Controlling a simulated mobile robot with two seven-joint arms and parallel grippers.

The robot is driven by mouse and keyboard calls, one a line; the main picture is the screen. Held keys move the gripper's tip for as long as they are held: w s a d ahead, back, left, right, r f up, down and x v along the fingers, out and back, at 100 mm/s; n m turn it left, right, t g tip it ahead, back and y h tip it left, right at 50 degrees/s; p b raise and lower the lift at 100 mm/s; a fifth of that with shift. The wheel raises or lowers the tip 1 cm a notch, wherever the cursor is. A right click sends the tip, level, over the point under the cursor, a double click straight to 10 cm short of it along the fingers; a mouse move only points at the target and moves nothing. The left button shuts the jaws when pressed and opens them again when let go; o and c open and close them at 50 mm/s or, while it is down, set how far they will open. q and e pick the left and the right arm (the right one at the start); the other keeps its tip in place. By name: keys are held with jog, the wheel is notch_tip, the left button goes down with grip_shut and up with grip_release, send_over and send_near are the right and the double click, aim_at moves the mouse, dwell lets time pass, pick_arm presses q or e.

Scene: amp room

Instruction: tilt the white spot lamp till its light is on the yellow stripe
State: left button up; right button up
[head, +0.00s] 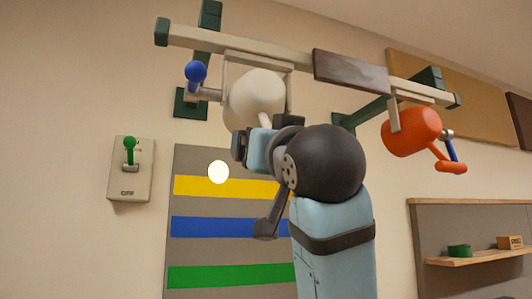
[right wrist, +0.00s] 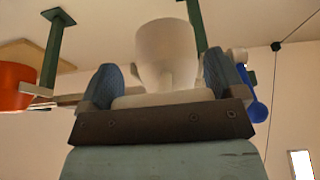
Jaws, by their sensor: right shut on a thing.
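The white spot lamp (head: 254,98) hangs in a pale yoke from the overhead rail, with a blue knob (head: 196,72) at its left. My right gripper (head: 256,132) is at the lamp's underside, partly hidden by my own wrist. In the right wrist view the lamp (right wrist: 167,50) rises between my gripper's two blue-grey fingers (right wrist: 163,88), which are shut on a pale part at its base. A round light spot (head: 218,172) lies on the grey panel, mostly above the yellow stripe (head: 245,188) and overlapping its top edge. My left gripper is not in view.
The panel also has a blue stripe (head: 225,227) and a green stripe (head: 230,276). An orange lamp (head: 411,132) hangs on the rail at right. A wall switch (head: 130,170) with a green lever is at left. A shelf (head: 480,256) holds small items at lower right.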

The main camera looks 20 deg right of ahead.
jog(key=shift+s+r, duration=0.35)
jog(key=shift+s, duration=0.15)
jog(key=o, duration=0.9)
jog(key=shift+o, duration=0.6)
jog(key=shift+s, duration=0.4)
jog(key=shift+s+f+b, duration=0.3)
jog(key=b+v, duration=0.3)
jog(key=v, duration=1)
jog(key=shift+r, duration=0.15)
